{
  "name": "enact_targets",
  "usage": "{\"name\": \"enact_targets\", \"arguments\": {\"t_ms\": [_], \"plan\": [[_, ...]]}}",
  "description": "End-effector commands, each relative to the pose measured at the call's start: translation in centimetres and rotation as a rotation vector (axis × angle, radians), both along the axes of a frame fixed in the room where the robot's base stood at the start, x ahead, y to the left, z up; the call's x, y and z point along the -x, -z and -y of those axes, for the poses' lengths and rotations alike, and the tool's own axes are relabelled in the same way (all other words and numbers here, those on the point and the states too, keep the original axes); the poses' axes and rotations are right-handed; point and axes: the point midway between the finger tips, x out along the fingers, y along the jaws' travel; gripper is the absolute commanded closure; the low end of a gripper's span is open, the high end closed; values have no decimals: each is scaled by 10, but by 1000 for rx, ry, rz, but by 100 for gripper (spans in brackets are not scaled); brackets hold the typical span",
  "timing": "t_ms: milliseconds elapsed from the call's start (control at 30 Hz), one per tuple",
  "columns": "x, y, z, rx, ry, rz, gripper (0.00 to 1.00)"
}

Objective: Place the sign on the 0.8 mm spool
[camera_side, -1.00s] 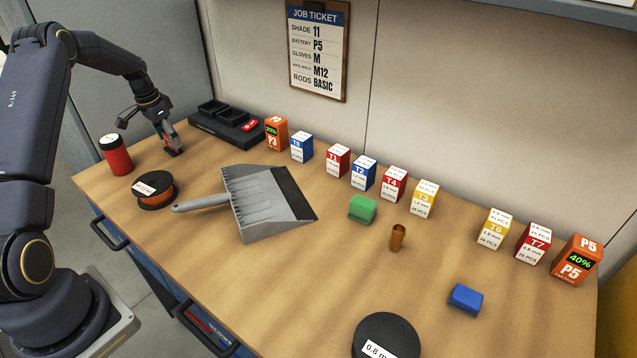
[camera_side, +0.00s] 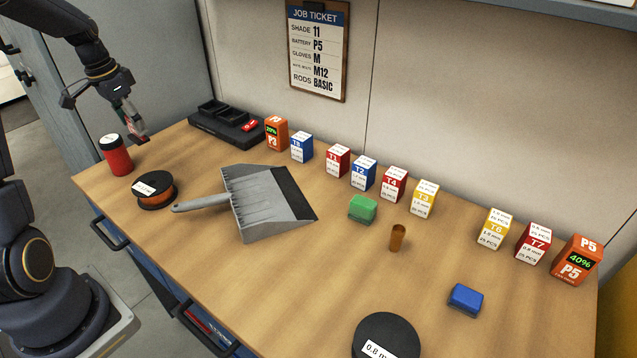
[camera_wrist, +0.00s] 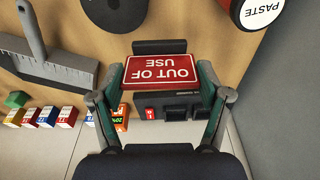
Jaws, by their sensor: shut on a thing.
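The sign (camera_wrist: 160,72) is a red plate reading OUT OF USE in white. My gripper (camera_wrist: 161,90) is shut on it, one finger at each side. In the side view my gripper (camera_side: 134,128) is in the air above the far left of the table, near the red can, and the sign shows small at its tips. The 0.8 mm spool (camera_side: 388,332) is a dark disc with a white label at the front edge of the picture, partly cut off. It is far from my gripper. Another spool (camera_side: 156,199), with orange winding, lies near the left edge; its label is unclear.
A red paste can (camera_side: 117,160) stands at the left corner. A black tray (camera_side: 225,125) is at the back. A grey dustpan (camera_side: 265,208) lies mid-table, with a green block (camera_side: 362,209), brass cylinder (camera_side: 397,238) and blue block (camera_side: 465,299) to its right. Several boxes line the back.

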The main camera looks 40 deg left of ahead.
Motion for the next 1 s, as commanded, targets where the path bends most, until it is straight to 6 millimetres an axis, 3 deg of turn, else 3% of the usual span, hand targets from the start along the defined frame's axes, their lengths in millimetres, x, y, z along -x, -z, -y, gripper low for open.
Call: {"name": "enact_targets", "arguments": {"t_ms": [167, 267, 467, 600, 733, 867, 1000], "plan": [[11, 1, 15, 1, -47, 0, 58], [1, 0, 38, 1, -16, 1, 58], [-32, -6, 111, 0, 132, 2, 58], [-52, -12, 188, 0, 299, 2, 58], [-56, -18, 266, 0, 475, 2, 58], [-45, -24, 343, 0, 663, 1, 58], [-16, -31, 423, 1, 878, 1, 58]]}}
